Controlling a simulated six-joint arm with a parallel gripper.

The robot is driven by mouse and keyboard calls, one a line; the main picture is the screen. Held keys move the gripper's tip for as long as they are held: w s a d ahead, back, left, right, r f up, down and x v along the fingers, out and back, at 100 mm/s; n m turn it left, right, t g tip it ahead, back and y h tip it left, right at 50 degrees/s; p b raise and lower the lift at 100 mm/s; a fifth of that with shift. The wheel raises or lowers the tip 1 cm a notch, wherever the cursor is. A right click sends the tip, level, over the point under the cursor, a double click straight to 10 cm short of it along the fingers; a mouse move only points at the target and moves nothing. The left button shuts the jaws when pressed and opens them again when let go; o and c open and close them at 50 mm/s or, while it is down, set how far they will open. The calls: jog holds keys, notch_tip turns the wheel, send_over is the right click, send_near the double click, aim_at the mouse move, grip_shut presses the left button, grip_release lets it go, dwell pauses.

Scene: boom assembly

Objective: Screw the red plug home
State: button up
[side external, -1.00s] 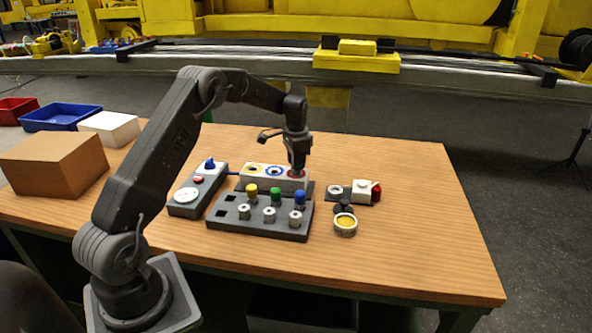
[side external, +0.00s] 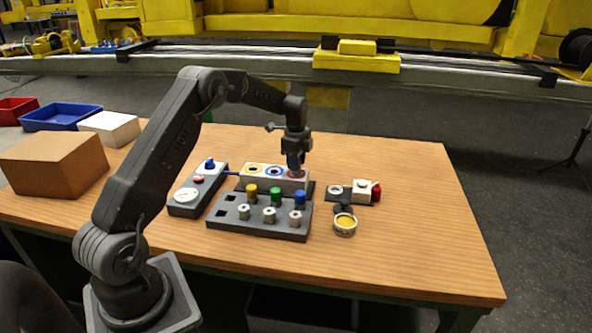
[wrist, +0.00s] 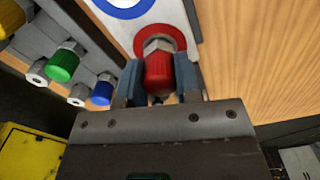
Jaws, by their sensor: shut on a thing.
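The red plug (wrist: 158,73) sits between the two fingers of my gripper (wrist: 158,85) in the wrist view. Its metal hex collar is at the red-ringed port (wrist: 178,38) of the white block (side external: 256,184). I cannot tell how deep the plug is seated. In the side view my gripper (side external: 296,166) points down over the right end of that block, and its fingers hide most of the plug. The yellow- and blue-ringed ports to the left show dark centres.
A grey rack (side external: 255,228) in front holds yellow, green and blue plugs and several metal fittings. A grey gauge box (side external: 196,190) stands left. A small fixture (side external: 355,190) and a round yellow-topped cup (side external: 345,225) are at right. The table's right side is clear.

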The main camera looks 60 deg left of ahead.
jog(key=m, duration=0.5)
jog(key=shift+m, duration=0.3)
jog(key=m, duration=0.5)
jog(key=shift+f+m, duration=0.1)
jog(key=shift+m, duration=0.2)
jog(key=o, duration=0.9)
jog(key=shift+o, duration=0.2)
jog(key=n, duration=1.1)
jog(key=shift+n, duration=0.6)
